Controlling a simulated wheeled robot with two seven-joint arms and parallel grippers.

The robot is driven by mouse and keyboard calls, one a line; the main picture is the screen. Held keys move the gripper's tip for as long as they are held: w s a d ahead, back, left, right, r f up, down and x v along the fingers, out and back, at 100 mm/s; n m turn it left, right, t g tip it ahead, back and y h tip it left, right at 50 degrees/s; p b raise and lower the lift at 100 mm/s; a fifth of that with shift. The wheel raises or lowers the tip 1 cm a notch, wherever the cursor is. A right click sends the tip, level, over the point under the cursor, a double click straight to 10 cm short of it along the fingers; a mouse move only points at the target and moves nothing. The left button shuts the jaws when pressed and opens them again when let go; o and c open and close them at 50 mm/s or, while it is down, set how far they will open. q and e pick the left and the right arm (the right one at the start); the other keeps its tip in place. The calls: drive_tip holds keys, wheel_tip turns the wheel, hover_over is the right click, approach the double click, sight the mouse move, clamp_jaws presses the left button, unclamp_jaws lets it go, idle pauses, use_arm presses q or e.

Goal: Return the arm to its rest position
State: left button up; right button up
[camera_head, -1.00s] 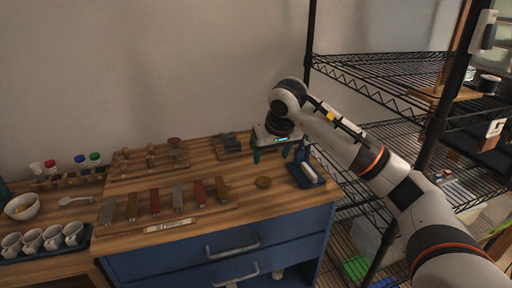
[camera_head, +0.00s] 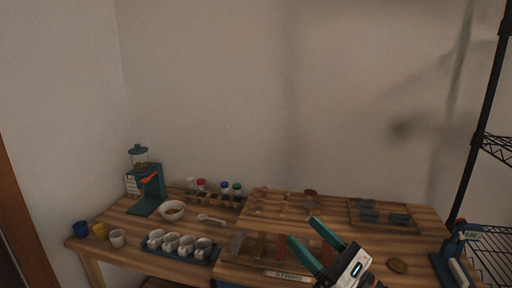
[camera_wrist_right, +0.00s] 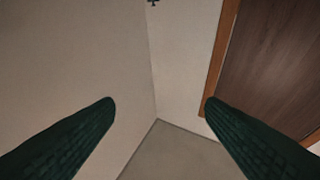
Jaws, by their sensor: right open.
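My right gripper (camera_head: 316,246) shows at the bottom of the head view, right of centre. Its two green fingers are spread apart, with nothing between them. It hides part of the row of coloured blocks (camera_head: 259,244) on the wooden table. In the right wrist view, the open fingers (camera_wrist_right: 158,106) frame only a bare wall corner, floor and a brown door. The rest of my right arm is outside the head view. My left gripper does not show.
The wooden table (camera_head: 415,251) holds a tray of white cups (camera_head: 180,257), a bowl (camera_head: 172,214), a green coffee machine (camera_head: 149,190), several capped bottles (camera_head: 224,188) and a round disc (camera_head: 397,265). A blue device (camera_head: 454,258) stands at the right. A black wire rack (camera_head: 486,115) rises beyond it.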

drive_tip(key=d+f+m+t+h, duration=0.2)
drive_tip(key=d+f+m+h, duration=0.45)
drive_tip(key=m, duration=0.65)
drive_tip(key=d+f+m+t+h, duration=0.2)
drive_tip(key=d+f+m+h, duration=0.2)
drive_tip(key=m+h, duration=0.75)
drive_tip(key=s+d+f+m+g, duration=0.3)
drive_tip(key=s+f+m+g, duration=0.3)
drive_tip(key=f+m, duration=0.4)
drive_tip(key=s+a+f+m+g+y, duration=0.1)
drive_tip(key=s+a+f+m+g, duration=0.1)
drive_tip(key=s+f+m+g, duration=0.5)
drive_tip(key=s+a+f+m+g, duration=0.1)
drive_tip(key=s+f+g, duration=0.35)
drive_tip(key=s, duration=0.75)
wheel_tip(320, 180, down, 25)
drive_tip(key=s+p, duration=0.2)
drive_tip(key=p, duration=0.1)
drive_tip(key=s+d+f+p, duration=0.2)
drive_tip(key=s+f, duration=1)
drive_tip(key=s, duration=0.2)
drive_tip(key=shift+s+d+g, duration=0.15)
drive_tip(key=shift+d+g, duration=0.2)
drive_tip(key=shift+g, duration=0.1)
